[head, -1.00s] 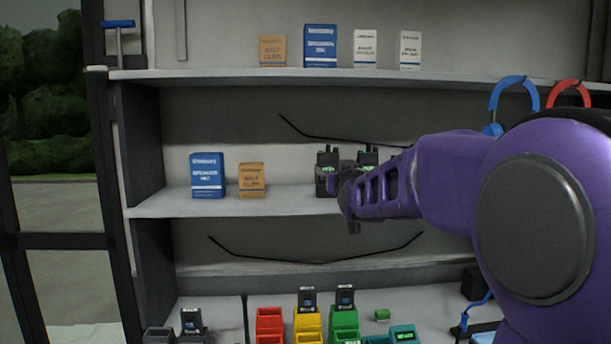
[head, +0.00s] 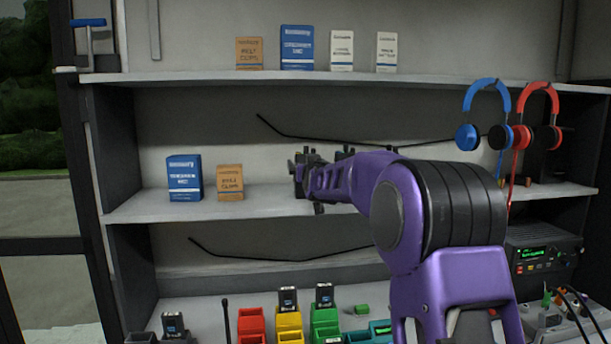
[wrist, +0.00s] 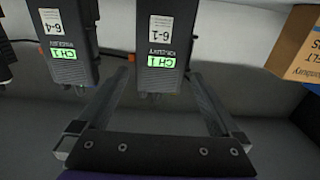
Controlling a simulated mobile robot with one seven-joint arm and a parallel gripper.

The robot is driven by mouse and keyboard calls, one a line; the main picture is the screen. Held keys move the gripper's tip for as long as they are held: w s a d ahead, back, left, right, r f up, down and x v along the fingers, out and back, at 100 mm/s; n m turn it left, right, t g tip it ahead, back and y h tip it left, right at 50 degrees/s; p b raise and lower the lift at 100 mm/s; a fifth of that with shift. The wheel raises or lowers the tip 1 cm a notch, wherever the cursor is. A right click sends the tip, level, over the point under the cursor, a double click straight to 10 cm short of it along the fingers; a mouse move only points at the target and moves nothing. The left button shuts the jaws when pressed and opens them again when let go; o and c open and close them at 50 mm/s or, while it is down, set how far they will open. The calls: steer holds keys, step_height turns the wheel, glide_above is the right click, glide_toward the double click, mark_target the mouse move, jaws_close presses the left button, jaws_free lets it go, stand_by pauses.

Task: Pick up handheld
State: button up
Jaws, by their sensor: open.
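In the wrist view two black handhelds with green "CH 1" screens appear upside down. The one labelled 6-1 (wrist: 161,45) is at the centre and the one labelled 6-4 (wrist: 64,42) is to its left. My gripper (wrist: 158,76) is open; its two fingers reach toward handheld 6-1, with the tips near its left and right sides. I cannot tell whether they touch it. In the head view my gripper (head: 304,174) is at the middle shelf (head: 150,206), and my arm largely hides the handhelds there.
A blue box (head: 184,178) and an orange belt-clip box (head: 230,183) stand left of my gripper; an orange box (wrist: 300,45) also shows at right in the wrist view. Headphones (head: 487,105) hang at right. Coloured chargers (head: 289,325) stand below. The upper shelf (head: 200,77) is overhead.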

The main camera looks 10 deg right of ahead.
steer(key=shift+w, duration=0.25)
steer(key=c, duration=1.5)
steer(key=shift+r, duration=0.1)
steer(key=shift+c, duration=0.3)
steer(key=shift+r, duration=0.1)
